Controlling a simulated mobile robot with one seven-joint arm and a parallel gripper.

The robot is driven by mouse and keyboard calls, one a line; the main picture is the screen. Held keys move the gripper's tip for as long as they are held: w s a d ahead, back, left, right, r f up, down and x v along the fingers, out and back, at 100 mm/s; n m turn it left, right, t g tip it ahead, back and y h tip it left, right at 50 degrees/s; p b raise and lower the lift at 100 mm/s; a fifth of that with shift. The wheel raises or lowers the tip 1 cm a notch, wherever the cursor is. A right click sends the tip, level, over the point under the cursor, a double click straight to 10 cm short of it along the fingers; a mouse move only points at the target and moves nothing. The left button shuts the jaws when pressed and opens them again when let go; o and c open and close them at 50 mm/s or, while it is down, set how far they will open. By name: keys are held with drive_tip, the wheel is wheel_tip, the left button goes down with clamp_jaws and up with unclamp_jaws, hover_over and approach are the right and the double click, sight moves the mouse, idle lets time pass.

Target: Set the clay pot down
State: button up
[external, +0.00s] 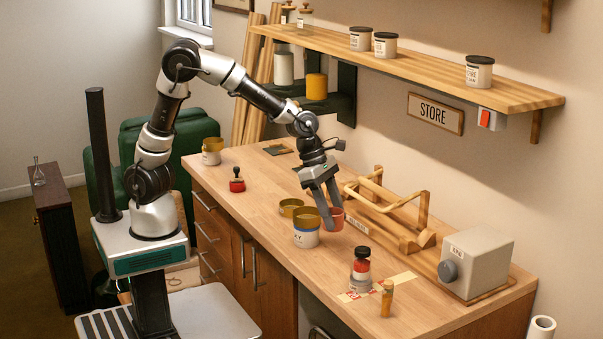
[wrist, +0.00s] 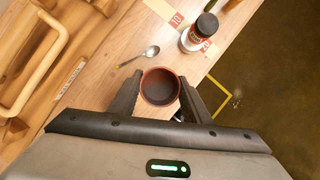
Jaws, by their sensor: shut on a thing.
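The clay pot (external: 338,221) is a small reddish-brown cup, dark inside. In the wrist view the clay pot (wrist: 160,88) is upright and appears empty, with a finger on each side. My gripper (external: 329,212) points down and is shut on the pot; in the wrist view my gripper (wrist: 160,98) frames it. The pot is at or just above the wooden table top (external: 260,215). I cannot tell whether its base touches the wood. In the external view a finger hides part of it.
A gold-rimmed jar (external: 306,236) stands close left of the pot. A wooden rack (external: 392,214) lies behind. A red-and-black jar (external: 361,268) and an amber vial (external: 387,298) stand near the tape in front. A spoon (wrist: 137,57) lies near the pot.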

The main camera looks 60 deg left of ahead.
wheel_tip(320, 180, up, 4)
drive_tip(key=shift+f, duration=0.2)
drive_tip(key=shift+w+a+r, duration=0.25)
drive_tip(key=shift+w+a, duration=0.15)
drive_tip(key=w+a+n+t+y, duration=0.1)
drive_tip(key=w+a+n, duration=0.55)
drive_tip(key=a, duration=0.85)
drive_tip(key=w+a+n+t+y, duration=0.1)
drive_tip(key=w+a+n+y, duration=0.15)
drive_tip(key=w+a, duration=1.05)
drive_tip(key=s+a+n+y+p, duration=0.1)
drive_tip(key=s+a+n, duration=0.25)
drive_tip(key=a, duration=1.25)
drive_tip(key=s+a+n+y+p, duration=0.1)
drive_tip(key=s+a+n, duration=0.25)
drive_tip(key=a, duration=1.35)
drive_tip(key=f, duration=0.7)
drive_tip(key=f+b, duration=0.1)
drive_tip(key=f, duration=0.2)
drive_tip(key=shift+w+a+f, duration=0.15)
drive_tip(key=shift+w+f, duration=0.05)
drive_tip(key=shift+w, duration=0.15)
drive_tip(key=shift+f+b, duration=0.45)
drive_tip(key=shift+f, duration=1.95)
